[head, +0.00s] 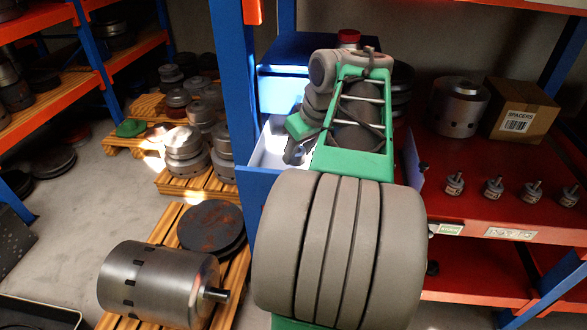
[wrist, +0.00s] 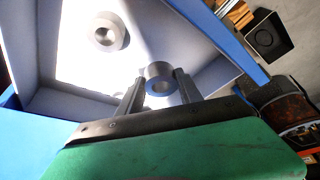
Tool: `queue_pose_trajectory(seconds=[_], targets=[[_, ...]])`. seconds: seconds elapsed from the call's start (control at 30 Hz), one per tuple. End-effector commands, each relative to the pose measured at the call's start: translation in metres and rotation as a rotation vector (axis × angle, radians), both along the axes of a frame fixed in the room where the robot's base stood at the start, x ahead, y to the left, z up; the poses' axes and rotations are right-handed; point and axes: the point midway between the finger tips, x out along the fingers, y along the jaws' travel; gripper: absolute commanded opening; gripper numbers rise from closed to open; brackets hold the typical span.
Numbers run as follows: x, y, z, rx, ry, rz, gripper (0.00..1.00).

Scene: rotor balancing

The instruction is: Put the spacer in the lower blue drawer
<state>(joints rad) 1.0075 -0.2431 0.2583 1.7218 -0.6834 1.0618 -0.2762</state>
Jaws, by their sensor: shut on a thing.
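The lower blue drawer (head: 268,160) is pulled open, with a pale interior; its blue rim (wrist: 215,35) also shows in the wrist view. My gripper (head: 293,152) reaches over it. In the wrist view, my gripper (wrist: 158,90) is shut on a grey ring-shaped spacer (wrist: 161,70), held between the two dark fingers above the drawer's inside. A second grey ring (wrist: 109,31) lies on the drawer floor, apart from the held one. In the head view my arm hides much of the drawer, and the held spacer cannot be made out.
The upper blue drawer (head: 284,92) sits above, apparently shut. A red-topped object (head: 348,38) stands on the cabinet. A large rotor (head: 158,283) lies on a pallet at left.

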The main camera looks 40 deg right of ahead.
Motion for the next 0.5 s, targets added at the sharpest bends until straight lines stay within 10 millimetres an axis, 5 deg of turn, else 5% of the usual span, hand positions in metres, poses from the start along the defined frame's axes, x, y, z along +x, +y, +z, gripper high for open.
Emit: queue_pose_trajectory(seconds=[0.3,0.5], targets=[[0.011,0.008,-0.041,-0.001,-0.001,0.002,0.0],[0.011,0.008,-0.044,-0.003,-0.001,0.003,0.0]])
